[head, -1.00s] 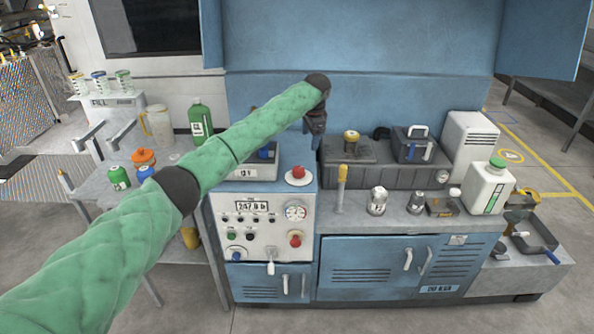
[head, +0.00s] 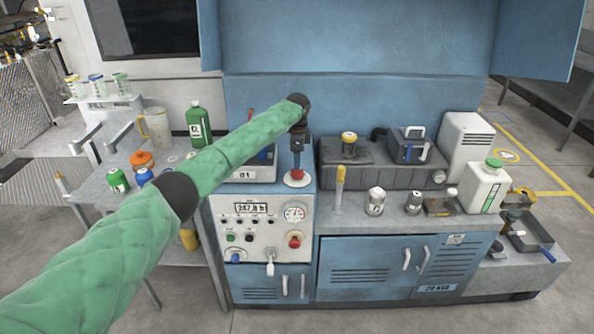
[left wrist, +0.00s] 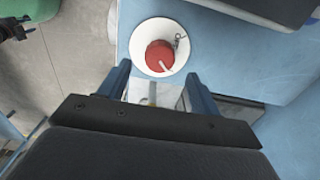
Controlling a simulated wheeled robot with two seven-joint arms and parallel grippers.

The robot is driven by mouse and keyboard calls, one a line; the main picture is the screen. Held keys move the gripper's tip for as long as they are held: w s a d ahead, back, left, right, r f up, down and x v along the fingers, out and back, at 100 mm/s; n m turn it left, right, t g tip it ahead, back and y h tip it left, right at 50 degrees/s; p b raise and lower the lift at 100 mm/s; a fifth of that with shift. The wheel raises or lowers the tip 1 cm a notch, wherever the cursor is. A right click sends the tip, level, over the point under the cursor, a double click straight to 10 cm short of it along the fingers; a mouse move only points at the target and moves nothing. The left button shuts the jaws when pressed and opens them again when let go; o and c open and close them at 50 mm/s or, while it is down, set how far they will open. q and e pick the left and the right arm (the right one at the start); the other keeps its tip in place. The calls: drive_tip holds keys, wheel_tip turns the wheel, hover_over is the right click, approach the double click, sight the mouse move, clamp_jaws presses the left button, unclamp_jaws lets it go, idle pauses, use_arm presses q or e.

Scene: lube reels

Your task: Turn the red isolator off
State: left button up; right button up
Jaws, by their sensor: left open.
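A red knob (head: 297,175) sits on a round white plate (head: 287,181) on top of the blue control cabinet. In the left wrist view the red knob (left wrist: 160,56) has a pale line on its top, and a small metal tag or clip lies beside it on the white plate (left wrist: 140,40). My left gripper (head: 297,164) points down just above the knob. In the left wrist view the open left gripper (left wrist: 158,74) has its fingers apart, with the knob just beyond the fingertips and nothing held. My right gripper is not in view.
The cabinet front has a gauge (head: 295,213), a display (head: 252,208) and another red knob (head: 294,241). A grey device (head: 252,172) stands left of the knob. A yellow-topped stick (head: 340,185) and a dark tray unit (head: 372,174) stand to the right.

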sight(297, 174)
use_arm(q)
drive_tip(key=shift+f+p, duration=0.95)
drive_tip(key=shift+f, duration=2.2)
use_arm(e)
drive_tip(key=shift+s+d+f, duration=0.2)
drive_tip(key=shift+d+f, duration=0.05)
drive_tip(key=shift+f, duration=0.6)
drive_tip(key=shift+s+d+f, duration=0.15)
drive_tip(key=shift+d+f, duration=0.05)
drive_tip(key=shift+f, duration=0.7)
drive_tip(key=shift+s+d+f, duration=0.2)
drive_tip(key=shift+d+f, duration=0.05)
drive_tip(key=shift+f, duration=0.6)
use_arm(q)
drive_tip(key=c, duration=1)
